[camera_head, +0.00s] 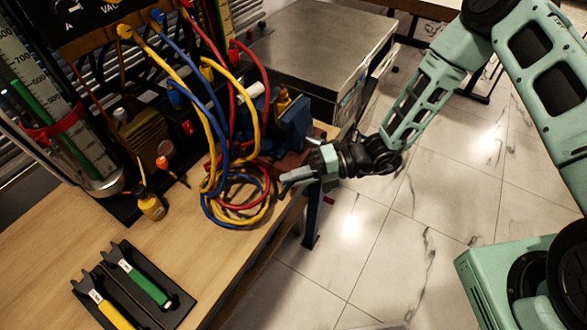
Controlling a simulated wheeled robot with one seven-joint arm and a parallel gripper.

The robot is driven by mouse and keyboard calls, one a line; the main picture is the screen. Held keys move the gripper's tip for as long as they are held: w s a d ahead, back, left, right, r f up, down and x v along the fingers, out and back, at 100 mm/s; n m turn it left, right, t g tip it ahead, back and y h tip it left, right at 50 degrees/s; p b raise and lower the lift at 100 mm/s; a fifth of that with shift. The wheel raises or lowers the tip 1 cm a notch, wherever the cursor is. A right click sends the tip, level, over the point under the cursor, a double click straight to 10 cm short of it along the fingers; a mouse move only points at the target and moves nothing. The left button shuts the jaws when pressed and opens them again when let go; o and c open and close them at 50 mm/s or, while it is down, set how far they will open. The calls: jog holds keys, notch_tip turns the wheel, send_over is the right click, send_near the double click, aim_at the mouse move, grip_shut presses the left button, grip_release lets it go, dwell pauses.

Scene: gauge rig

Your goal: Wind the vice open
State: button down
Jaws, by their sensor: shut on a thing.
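The blue vice (292,128) stands at the right edge of the wooden bench, partly behind the hanging hoses. My gripper (300,176) reaches in from the right, low in front of the vice, at the bench edge. It is shut on the vice handle, which is mostly hidden by the fingers and the hoses. How far apart the vice jaws are cannot be made out.
Red, blue and yellow hoses (240,195) hang and coil close left of my gripper. A metal-topped cabinet (320,45) stands behind. Tiled floor is clear at right.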

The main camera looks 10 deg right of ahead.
jog(key=shift+w+d+f+n+t+h, duration=0.1)
jog(key=shift+w+f+n+t+h, duration=0.15)
jog(key=shift+f+n+h, duration=0.25)
jog(key=shift+w+d+f+n+t+h, duration=0.1)
jog(key=shift+w+f+n+t+h, duration=0.15)
jog(key=shift+f, duration=0.45)
jog(key=shift+w+d+f+n+t+h, duration=0.1)
jog(key=shift+w+f+n+t+h, duration=0.1)
jog(key=shift+f+n+h, duration=0.3)
jog(key=shift+a+f, duration=0.1)
jog(key=c, duration=1.5)
grip_release()
jog(key=shift+s+f, duration=0.1)
jog(key=shift+d, duration=0.2)
jog(key=b+v, duration=0.1)
jog(key=v, duration=1.6)
jog(key=shift+b, duration=0.4)
